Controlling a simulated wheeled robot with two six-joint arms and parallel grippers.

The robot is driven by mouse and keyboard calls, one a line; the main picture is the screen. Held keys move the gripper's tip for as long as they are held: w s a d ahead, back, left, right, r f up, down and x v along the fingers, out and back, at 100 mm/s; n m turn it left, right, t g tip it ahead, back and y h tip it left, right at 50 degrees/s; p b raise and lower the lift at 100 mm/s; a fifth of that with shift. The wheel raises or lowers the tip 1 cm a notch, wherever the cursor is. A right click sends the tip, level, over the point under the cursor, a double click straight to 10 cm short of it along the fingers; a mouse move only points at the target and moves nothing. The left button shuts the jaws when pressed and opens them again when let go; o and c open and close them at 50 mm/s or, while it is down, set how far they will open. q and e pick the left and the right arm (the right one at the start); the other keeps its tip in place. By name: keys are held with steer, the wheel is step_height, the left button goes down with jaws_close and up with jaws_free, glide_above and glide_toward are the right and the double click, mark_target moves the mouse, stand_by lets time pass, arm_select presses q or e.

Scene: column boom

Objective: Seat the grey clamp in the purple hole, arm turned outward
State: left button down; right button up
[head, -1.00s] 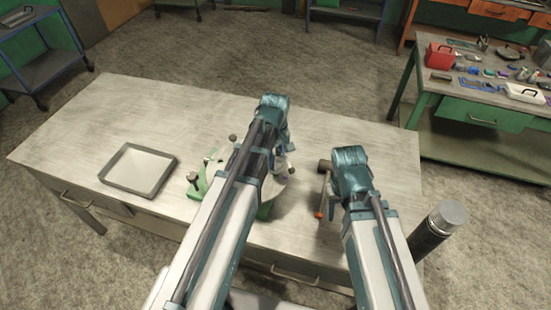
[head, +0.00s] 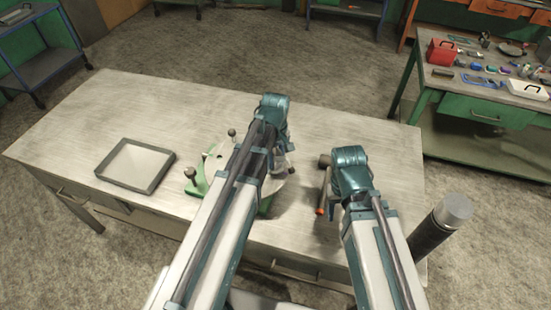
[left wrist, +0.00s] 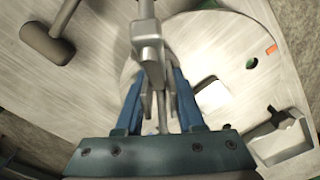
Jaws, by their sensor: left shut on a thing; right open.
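My left gripper (left wrist: 160,100) is shut on the grey clamp (left wrist: 148,45), which rises between the blue fingers in the left wrist view. The clamp is over the pale round plate (left wrist: 205,45). This plate sits on a green base (head: 200,185) on the workbench, largely hidden behind my left arm in the head view. One green-rimmed hole (left wrist: 252,63) and an orange mark (left wrist: 271,49) show on the plate. I cannot make out the purple hole. The clamp's lower end is hidden by the fingers. My right gripper (head: 338,198) is open beside a mallet; its fingers are mostly hidden.
The mallet (head: 325,162) lies right of the plate, and its dark head shows in the left wrist view (left wrist: 48,43). A shallow grey tray (head: 152,184) lies to the left. A grey block with a dark knob (left wrist: 280,135) is near the plate. The bench's back left is clear.

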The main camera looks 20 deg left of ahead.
mark_target(276, 151)
arm_select(q)
steer(key=shift+f+b, duration=0.8)
steer(key=shift+f, duration=0.05)
steer(key=shift+r, duration=0.1)
steer(key=c, duration=0.8)
jaws_free()
steer(key=shift+r+p, duration=3.8)
steer(key=shift+p, duration=0.1)
steer(key=o, duration=0.6)
steer(key=shift+c, duration=0.2)
